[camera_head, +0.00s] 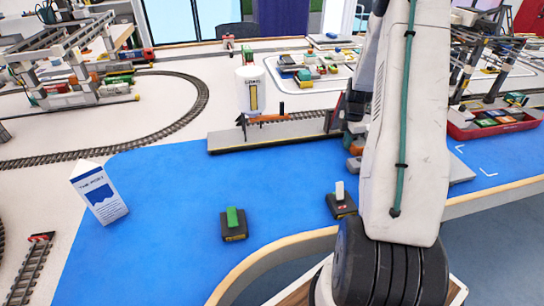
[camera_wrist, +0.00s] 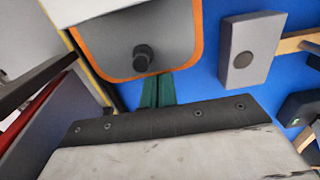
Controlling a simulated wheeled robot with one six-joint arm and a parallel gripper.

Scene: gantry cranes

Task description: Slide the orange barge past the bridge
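In the wrist view, a grey deck with an orange rim and a black round knob, which looks like the orange barge (camera_wrist: 186,62), lies on blue at the top middle. In the head view my arm hides this spot, and I cannot pick out the barge or the bridge. My gripper is hidden behind my arm there. In the wrist view, a pale slab with a dark bolted strip fills the bottom. Two narrow green strips show between it and the barge. I cannot tell whether any of these are my fingers, or whether anything touches the barge.
A grey quay with track (camera_head: 270,139) lies behind the blue water (camera_head: 170,220). A white carton (camera_head: 99,192) stands at left. Small dark blocks with a green top (camera_head: 233,224) and a white top (camera_head: 340,200) stand nearer. A red tray (camera_head: 490,128) is at right.

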